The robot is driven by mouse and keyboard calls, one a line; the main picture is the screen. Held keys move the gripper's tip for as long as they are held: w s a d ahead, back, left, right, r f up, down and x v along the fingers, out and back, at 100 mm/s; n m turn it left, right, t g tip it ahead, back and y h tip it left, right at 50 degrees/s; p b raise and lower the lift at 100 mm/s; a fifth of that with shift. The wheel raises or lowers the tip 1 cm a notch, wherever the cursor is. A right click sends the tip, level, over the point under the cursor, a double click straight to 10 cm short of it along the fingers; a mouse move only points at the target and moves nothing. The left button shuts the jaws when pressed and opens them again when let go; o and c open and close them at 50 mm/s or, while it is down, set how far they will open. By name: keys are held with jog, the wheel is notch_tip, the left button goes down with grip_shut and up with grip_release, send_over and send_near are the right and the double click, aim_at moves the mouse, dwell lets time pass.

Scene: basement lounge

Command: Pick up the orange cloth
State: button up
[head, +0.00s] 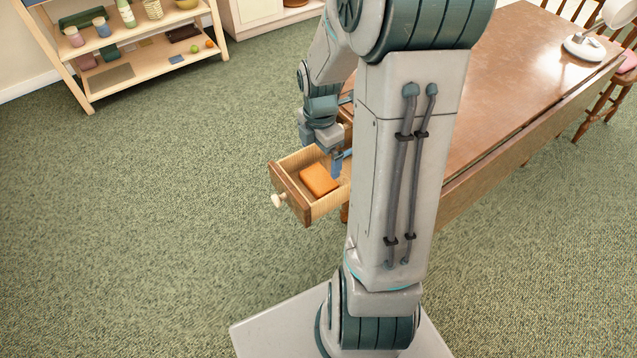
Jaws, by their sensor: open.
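The orange cloth (319,179) looks like a folded, flat block. It lies inside an open wooden drawer (290,195) that sticks out from the table's left end. My gripper (338,165) points down over the drawer, just behind and to the right of the cloth. It is open, and one blue finger shows clearly. The other finger is hard to make out, and my arm hides part of the drawer. I cannot tell whether a finger touches the cloth.
A shelf (150,45) with jars and small items stands at the upper left. The green carpet (140,200) on the left is clear.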

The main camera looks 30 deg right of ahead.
aim_at(320, 177)
jog(key=f+b, duration=0.1)
jog(key=f, duration=0.3)
jog(key=f+b, duration=0.1)
jog(key=f, duration=0.4)
jog(key=shift+w+d+f+b, duration=0.15)
jog(key=shift+w+f+b, duration=0.1)
jog(key=shift+b, duration=0.1)
jog(key=shift+r, duration=0.1)
jog(key=c, duration=0.7)
